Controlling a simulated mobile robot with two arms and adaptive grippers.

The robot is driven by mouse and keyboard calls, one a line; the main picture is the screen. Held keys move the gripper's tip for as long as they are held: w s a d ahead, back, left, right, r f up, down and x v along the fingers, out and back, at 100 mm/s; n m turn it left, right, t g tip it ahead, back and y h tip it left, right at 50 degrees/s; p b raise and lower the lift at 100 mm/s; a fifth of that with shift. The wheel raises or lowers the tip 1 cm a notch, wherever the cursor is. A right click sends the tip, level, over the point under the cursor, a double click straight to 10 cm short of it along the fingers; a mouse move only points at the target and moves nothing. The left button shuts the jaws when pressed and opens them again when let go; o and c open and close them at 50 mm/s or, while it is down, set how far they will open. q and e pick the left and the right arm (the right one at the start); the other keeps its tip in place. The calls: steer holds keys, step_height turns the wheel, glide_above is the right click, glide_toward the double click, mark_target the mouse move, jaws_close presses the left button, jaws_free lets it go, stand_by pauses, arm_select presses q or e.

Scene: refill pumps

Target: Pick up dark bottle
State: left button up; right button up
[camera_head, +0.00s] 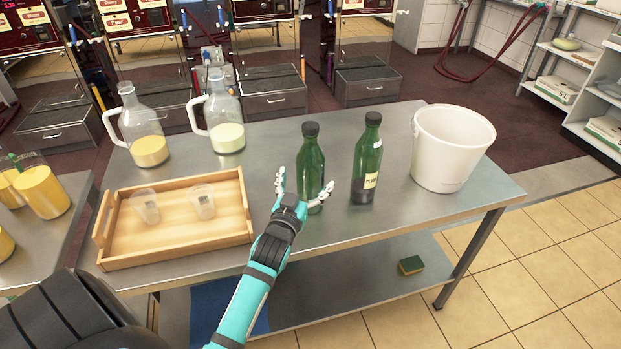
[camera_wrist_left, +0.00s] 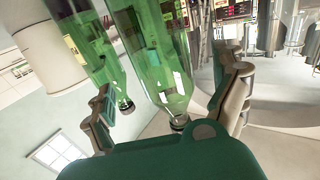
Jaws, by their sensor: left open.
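Two dark green glass bottles with black caps stand upright on the metal table. The left green bottle (camera_head: 311,160) is directly at my left gripper (camera_head: 304,188); the right green bottle (camera_head: 368,150), with a pale label, stands a little to its right. My left gripper is open, one finger on each side of the left bottle's lower body. In the left wrist view, which looks upside down, the near bottle (camera_wrist_left: 158,62) lies between the spread fingers (camera_wrist_left: 172,90). The other bottle (camera_wrist_left: 92,42) is beside it. I cannot tell whether the fingers touch the glass. My right gripper is not in view.
A white bucket (camera_head: 448,150) stands right of the bottles. A wooden tray (camera_head: 178,246) with two clear cups is on the left. Two glass jugs (camera_head: 147,150) (camera_head: 226,138) stand behind it. A sponge (camera_head: 411,265) lies on the lower shelf. The table's front edge is near my arm.

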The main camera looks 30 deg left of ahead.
arm_select(q)
steer(key=x, duration=0.1)
steer(key=p+x, duration=0.1)
steer(key=x, duration=0.2)
steer(key=shift+w+a+r, duration=0.2)
steer(key=shift+a+r, duration=0.05)
steer(key=shift+r, duration=0.05)
steer(key=shift+w+a+f, duration=0.1)
steer(key=shift+w, duration=0.25)
steer(key=shift+s, duration=0.1)
steer(key=shift+c, duration=0.2)
steer(key=shift+c, duration=1.3)
steer(key=c, duration=1.3)
